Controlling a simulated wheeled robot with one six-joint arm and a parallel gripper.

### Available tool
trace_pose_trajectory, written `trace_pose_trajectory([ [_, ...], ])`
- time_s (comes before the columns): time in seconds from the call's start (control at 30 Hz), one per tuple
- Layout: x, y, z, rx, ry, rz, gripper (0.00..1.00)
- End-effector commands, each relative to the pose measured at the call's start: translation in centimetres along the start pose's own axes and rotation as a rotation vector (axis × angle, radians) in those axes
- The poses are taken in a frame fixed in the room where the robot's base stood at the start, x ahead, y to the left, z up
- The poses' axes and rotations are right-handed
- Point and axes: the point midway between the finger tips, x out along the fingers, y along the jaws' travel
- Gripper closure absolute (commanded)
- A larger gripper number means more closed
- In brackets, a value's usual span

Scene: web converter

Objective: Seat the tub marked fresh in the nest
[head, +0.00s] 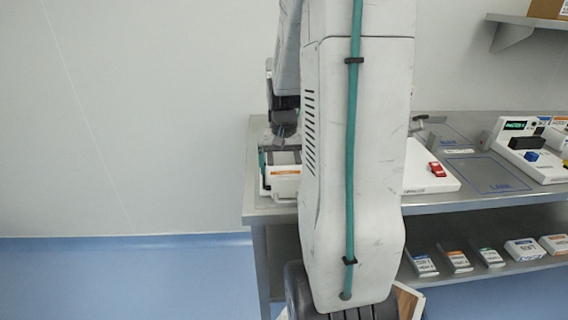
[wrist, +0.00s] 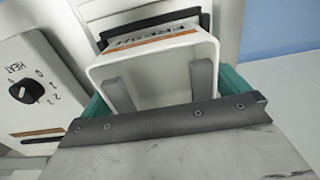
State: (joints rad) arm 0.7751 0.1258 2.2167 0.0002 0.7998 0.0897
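The white tub (wrist: 155,73) has an orange-striped label reading FRESH on its far side in the wrist view. In the head view a white tub with an orange label (head: 285,172) sits at the left end of the steel bench. My gripper (wrist: 158,78) is close over the tub; its two grey fingers stand apart across the tub's open side, with no object visible between them. Whether they touch the tub's walls I cannot tell. In the head view the gripper is mostly hidden behind my arm. I cannot make out the nest for certain.
A white panel with a HEAT knob (wrist: 26,90) stands left of the tub in the wrist view. The steel bench (head: 455,200) carries a white device with a red switch (head: 436,169) and a marked LANE area (head: 488,174). Small labelled boxes (head: 455,260) line the lower shelf.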

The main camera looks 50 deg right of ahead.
Motion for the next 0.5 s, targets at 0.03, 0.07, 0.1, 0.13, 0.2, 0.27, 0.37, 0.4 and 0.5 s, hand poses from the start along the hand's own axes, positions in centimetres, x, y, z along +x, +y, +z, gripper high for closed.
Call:
trace_pose_trajectory([
  [0.03, 0.0, 0.0, 0.0, 0.0, 0.0, 0.0, 0.0],
  [0.07, 0.0, 0.0, 0.0, 0.0, 0.0, 0.0, 0.0],
  [0.1, 0.0, 0.0, 0.0, 0.0, 0.0, 0.0, 0.0],
  [0.13, 0.0, 0.0, 0.0, 0.0, 0.0, 0.0, 0.0],
  [0.2, -0.1, 0.0, 0.0, 0.0, 0.001, 0.0, 0.0],
  [0.27, -0.5, 0.0, -0.1, 0.0, 0.002, 0.0, 0.0],
  [0.37, -1.8, 0.0, -0.1, 0.0, 0.005, 0.0, 0.0],
  [0.4, -2.4, 0.0, -0.1, 0.0, 0.005, 0.0, 0.0],
  [0.5, -4.2, 0.0, -0.1, 0.0, 0.005, 0.0, 0.0],
])
